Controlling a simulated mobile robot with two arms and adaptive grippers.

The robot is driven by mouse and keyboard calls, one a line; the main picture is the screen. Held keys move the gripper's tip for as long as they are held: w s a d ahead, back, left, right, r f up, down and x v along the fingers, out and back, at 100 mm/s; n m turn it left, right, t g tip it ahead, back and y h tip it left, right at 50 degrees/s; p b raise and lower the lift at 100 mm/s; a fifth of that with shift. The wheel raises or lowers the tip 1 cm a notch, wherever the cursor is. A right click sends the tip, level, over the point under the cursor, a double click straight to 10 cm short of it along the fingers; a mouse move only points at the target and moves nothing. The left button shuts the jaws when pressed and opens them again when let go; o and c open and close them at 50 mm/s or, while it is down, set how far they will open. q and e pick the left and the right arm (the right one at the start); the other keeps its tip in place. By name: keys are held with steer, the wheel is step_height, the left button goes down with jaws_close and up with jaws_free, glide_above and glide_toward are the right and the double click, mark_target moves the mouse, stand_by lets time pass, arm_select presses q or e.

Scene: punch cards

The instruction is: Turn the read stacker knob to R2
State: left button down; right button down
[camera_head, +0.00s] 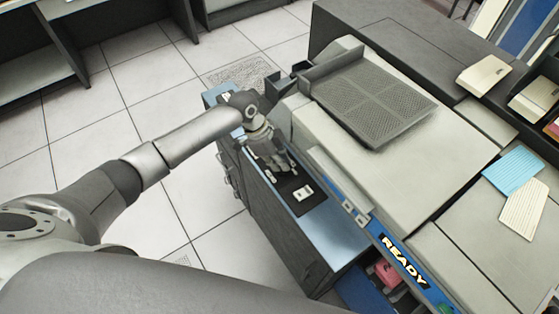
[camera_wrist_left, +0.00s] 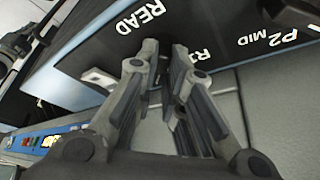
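My left gripper (camera_head: 278,170) reaches down over the black panel (camera_head: 312,204) on the blue-edged side ledge of the grey card machine. In the left wrist view, its two fingers (camera_wrist_left: 167,52) stand close together with a narrow dark gap, at the panel lettered READ, R1 (partly covered) and P2 MID. A pale knob (camera_head: 303,193) on the panel sits just right of the fingers in the head view. A pale metallic piece (camera_wrist_left: 98,78) shows left of the fingers in the wrist view. I cannot tell whether a knob is between the fingertips; the fingers cover that spot. The right gripper is not in view.
The machine top carries a dark ribbed tray (camera_head: 375,95). Blue cards (camera_head: 513,171) and cream cards (camera_head: 525,208) lie at the right. A blue strip marked READY (camera_head: 404,262) runs along the machine's edge. Tiled floor (camera_head: 140,80) is open at left.

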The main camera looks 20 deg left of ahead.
arm_select(q)
steer(key=shift+s+d+f, duration=0.1)
steer(key=shift+s, duration=0.05)
steer(key=shift+s+n+p, duration=0.1)
steer(key=shift+n+p, duration=0.6)
steer(key=shift+p, duration=0.35)
steer(key=n+t+p, duration=0.1)
steer(key=n+p, duration=0.1)
steer(key=n+y+p, duration=0.1)
steer(key=n+p, duration=0.1)
steer(key=shift+s+d+t+p, duration=0.1)
steer(key=shift+s+t+p, duration=0.05)
steer(key=shift+t+p, duration=0.25)
steer(key=n+p, duration=0.2)
steer(key=p, duration=0.1)
steer(key=shift+n+t+y, duration=0.3)
steer(key=shift+n+t, duration=0.1)
steer(key=shift+f+n, duration=0.15)
steer(key=shift+n, duration=0.25)
steer(key=shift+s, duration=0.1)
steer(key=c, duration=1.5)
jaws_free()
steer(key=shift+c, duration=0.2)
steer(key=shift+d, duration=0.1)
steer(key=shift+w, duration=0.2)
